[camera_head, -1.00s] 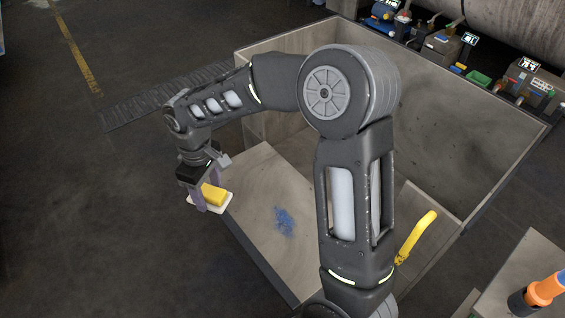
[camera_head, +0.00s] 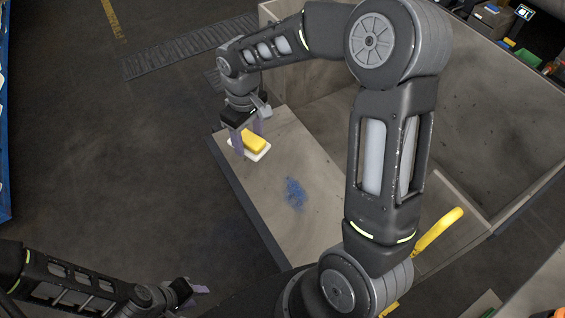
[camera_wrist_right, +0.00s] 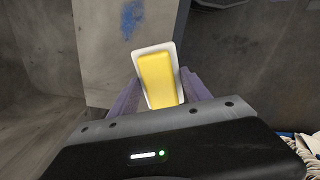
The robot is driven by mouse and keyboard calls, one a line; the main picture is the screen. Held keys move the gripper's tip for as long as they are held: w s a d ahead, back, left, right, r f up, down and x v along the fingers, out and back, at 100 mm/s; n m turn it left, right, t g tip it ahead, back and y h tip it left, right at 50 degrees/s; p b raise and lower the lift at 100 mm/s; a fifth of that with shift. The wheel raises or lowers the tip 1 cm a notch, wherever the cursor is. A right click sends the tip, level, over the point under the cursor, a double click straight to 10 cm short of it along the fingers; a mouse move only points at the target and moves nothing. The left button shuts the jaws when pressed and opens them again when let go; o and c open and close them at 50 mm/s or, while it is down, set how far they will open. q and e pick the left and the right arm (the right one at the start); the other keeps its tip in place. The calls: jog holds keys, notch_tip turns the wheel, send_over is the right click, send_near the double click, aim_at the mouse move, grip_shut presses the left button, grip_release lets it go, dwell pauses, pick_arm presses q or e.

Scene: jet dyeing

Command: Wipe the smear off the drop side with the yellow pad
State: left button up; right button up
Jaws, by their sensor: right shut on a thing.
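The drop side (camera_head: 270,170) is a pale, flat panel at the front left of a large grey-brown bin. A blue smear (camera_head: 294,193) lies near its middle and also shows at the top of the right wrist view (camera_wrist_right: 131,18). My right gripper (camera_head: 250,146) is shut on the yellow pad (camera_head: 255,141), which has a white base. The pad is over the panel's far left end, apart from the smear; I cannot tell whether it touches the panel. My left gripper (camera_head: 195,289) is at the lower left, off the panel, and too small to read.
The bin's walls (camera_head: 440,130) rise behind and right of the panel. A yellow curved handle (camera_head: 437,231) stands at the right. A floor grate (camera_head: 185,48) lies beyond. Blue shelving (camera_head: 4,150) is at the left edge. The dark floor between is clear.

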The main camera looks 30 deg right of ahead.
jog(key=d+f+m+b, duration=0.2)
jog(key=d+f+b, duration=0.1)
jog(key=f, duration=0.4)
jog(key=s+d+f+m+b, duration=0.1)
jog(key=d+f+m+b, duration=0.1)
jog(key=d+f+b, duration=0.2)
notch_tip(320, 180, down, 3)
jog(key=shift+s+d+f+b, duration=0.15)
jog(key=shift+s+d+b, duration=0.15)
jog(key=shift+d, duration=0.75)
